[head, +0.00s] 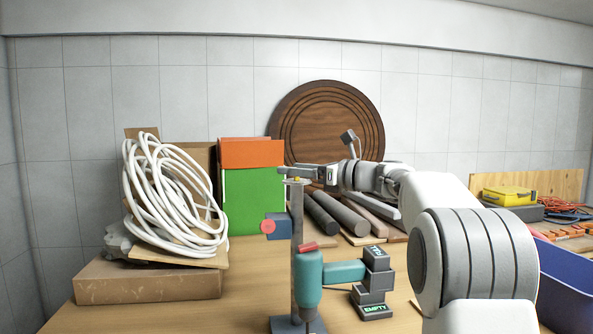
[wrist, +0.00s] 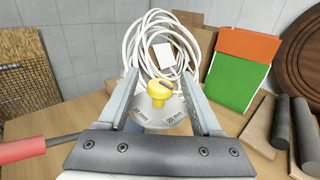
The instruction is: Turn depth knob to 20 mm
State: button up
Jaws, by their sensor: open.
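The yellow depth knob (wrist: 159,90) sits on a pale round dial (wrist: 160,116) in the wrist view. Which mark the knob points to is unclear. In the head view the knob (head: 296,180) is a small yellow spot atop the grey drill-stand column (head: 298,230). My gripper (wrist: 159,80) is open, one finger on each side of the knob with gaps. In the head view my gripper (head: 284,171) is at the column's top.
A teal drill (head: 310,280) hangs on the stand, near dark blocks marked EMPTY (head: 374,311). A coiled white hose (head: 172,200) leans at left on a cardboard box (head: 150,280).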

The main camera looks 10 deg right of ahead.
jog(key=v, duration=1.7)
jog(key=shift+s, duration=0.2)
jog(key=shift+d+r, duration=0.1)
jog(key=shift+d, duration=0.05)
